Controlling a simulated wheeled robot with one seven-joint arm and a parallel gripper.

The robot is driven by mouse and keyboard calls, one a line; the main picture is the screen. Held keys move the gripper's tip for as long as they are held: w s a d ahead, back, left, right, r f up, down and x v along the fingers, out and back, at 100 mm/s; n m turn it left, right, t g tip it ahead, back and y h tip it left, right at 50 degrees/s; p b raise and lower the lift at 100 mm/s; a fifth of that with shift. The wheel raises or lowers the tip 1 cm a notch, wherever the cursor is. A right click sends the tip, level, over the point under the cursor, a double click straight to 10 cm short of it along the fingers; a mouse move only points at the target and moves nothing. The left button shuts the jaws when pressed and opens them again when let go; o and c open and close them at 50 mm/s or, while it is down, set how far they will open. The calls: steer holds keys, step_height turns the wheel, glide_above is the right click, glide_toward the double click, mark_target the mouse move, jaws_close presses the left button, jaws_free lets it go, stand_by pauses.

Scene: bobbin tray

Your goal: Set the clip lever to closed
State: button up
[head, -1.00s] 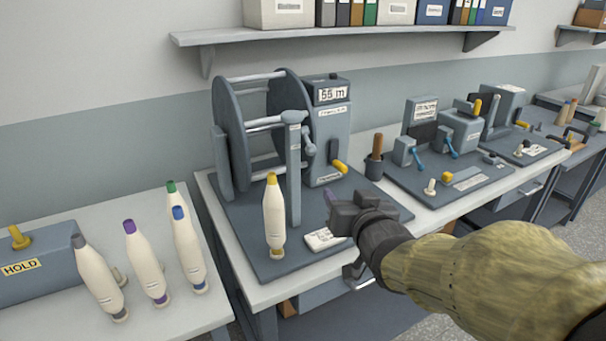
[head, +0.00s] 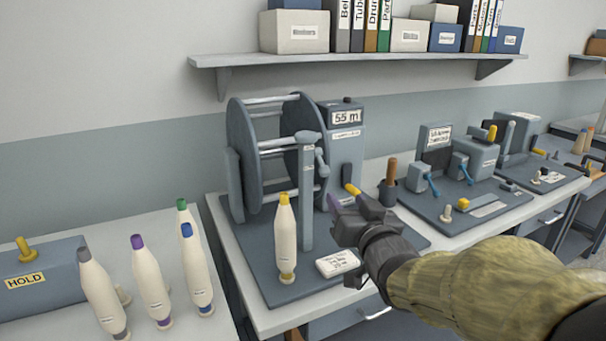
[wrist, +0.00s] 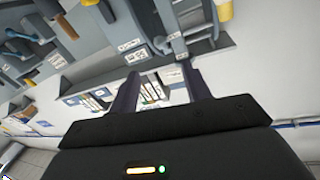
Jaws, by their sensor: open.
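The reel winder stands in the middle of the head view, with a large grey reel (head: 243,160) and a counter box (head: 347,118) reading about 55 m. A grey post (head: 306,205) in front of the reel carries a short grey lever (head: 321,163) on its right side. A yellow-tipped handle (head: 352,190) is on the counter box. No label I can read says which part is the clip lever. My gripper (head: 350,207) is open and empty, right of the post and in front of the counter box. Its two fingers also show apart in the wrist view (wrist: 162,90).
A yellow-topped bobbin (head: 286,240) stands upright on the winder base, beside a white label card (head: 338,263). Several bobbins stand left near a HOLD block (head: 35,278). A station with blue levers (head: 432,184) is to the right. A shelf (head: 350,60) hangs above.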

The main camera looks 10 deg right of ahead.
mark_target(326, 174)
steer(key=w, duration=0.4)
steer(key=w+a, duration=0.1)
steer(key=w, duration=0.4)
steer(key=w+p, duration=0.1)
steer(key=w, duration=0.3)
steer(key=shift+w+a, duration=0.3)
steer(key=shift+a, duration=0.05)
steer(key=shift+d, duration=0.1)
steer(key=shift+d, duration=0.1)
steer(key=shift+s+a, duration=0.1)
steer(key=shift+a, duration=0.1)
steer(key=c, duration=1)
